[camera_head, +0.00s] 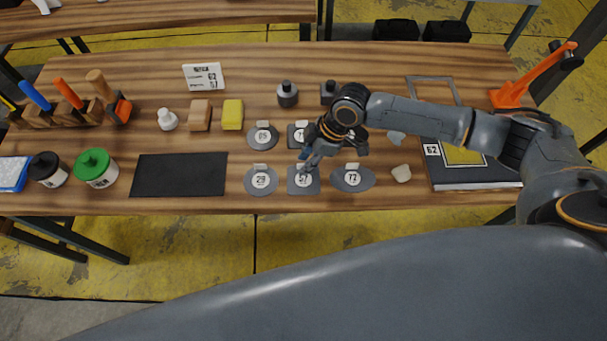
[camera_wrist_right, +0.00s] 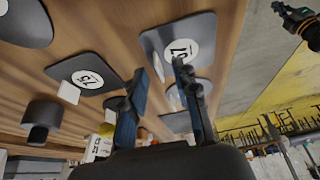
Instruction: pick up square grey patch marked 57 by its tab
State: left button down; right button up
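The square grey patch marked 57 (camera_head: 303,187) lies flat on the wooden table, in the front row between round patch 29 (camera_head: 261,187) and oval patch 72 (camera_head: 352,186). My right gripper (camera_head: 306,160) is right over its far edge and hides its tab in the head view. In the right wrist view, patch 57 (camera_wrist_right: 197,32) is just beyond the fingertips of my right gripper (camera_wrist_right: 161,68). The fingers stand apart near the patch's tab side; contact cannot be told. A dark part at that view's upper right may be my left gripper (camera_wrist_right: 300,22), its fingers unclear.
Behind are round patch 65 (camera_head: 262,142) and another square patch (camera_head: 294,134), marked 75 in the wrist view (camera_wrist_right: 90,76). A framed board marked 62 (camera_head: 470,177) lies right under my arm.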

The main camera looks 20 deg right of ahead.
jog(key=shift+a+f, duration=0.1)
jog(key=shift+f, duration=0.25)
grip_shut()
jog(key=shift+r, duration=0.15)
